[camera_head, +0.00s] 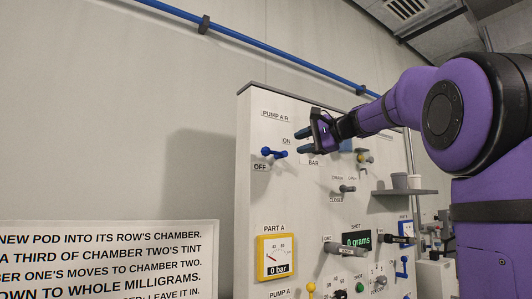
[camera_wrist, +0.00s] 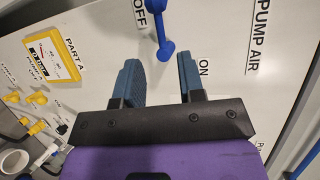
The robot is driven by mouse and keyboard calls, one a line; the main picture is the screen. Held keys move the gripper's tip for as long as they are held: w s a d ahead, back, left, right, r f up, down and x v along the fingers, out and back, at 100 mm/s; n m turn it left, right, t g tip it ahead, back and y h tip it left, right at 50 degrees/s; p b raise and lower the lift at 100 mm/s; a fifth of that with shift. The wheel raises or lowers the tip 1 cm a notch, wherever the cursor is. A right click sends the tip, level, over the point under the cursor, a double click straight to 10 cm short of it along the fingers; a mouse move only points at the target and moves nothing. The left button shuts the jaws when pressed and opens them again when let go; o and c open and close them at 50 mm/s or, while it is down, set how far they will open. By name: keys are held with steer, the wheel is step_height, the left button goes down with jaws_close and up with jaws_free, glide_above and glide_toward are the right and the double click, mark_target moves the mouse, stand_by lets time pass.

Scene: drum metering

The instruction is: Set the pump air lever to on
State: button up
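The blue pump air lever (camera_head: 272,153) is on the upper left of the white panel, under the PUMP AIR label (camera_head: 275,116). It lies nearly level, between the ON label (camera_head: 287,141) above and the OFF label (camera_head: 260,167) below. In the wrist view the lever (camera_wrist: 167,51) shows a round end just beyond the gap between my fingertips, and its other end is cut off at the top edge. My gripper (camera_head: 299,142) is open and empty, just right of the lever, fingers pointing left. In the wrist view both fingers (camera_wrist: 157,66) are spread apart and appear clear of the lever.
Below, a yellow-framed PART A gauge (camera_head: 277,257) reads 0 bar. Other valve handles (camera_head: 347,188) and a green display (camera_head: 357,240) lie to the right and below. A grey shelf (camera_head: 404,192) with containers juts from the panel. A lettered sign (camera_head: 110,255) stands at lower left.

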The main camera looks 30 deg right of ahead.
mark_target(275, 152)
steer(key=x, duration=1)
steer(key=shift+w+f, duration=0.15)
steer(key=shift+c, duration=0.4)
jaws_close()
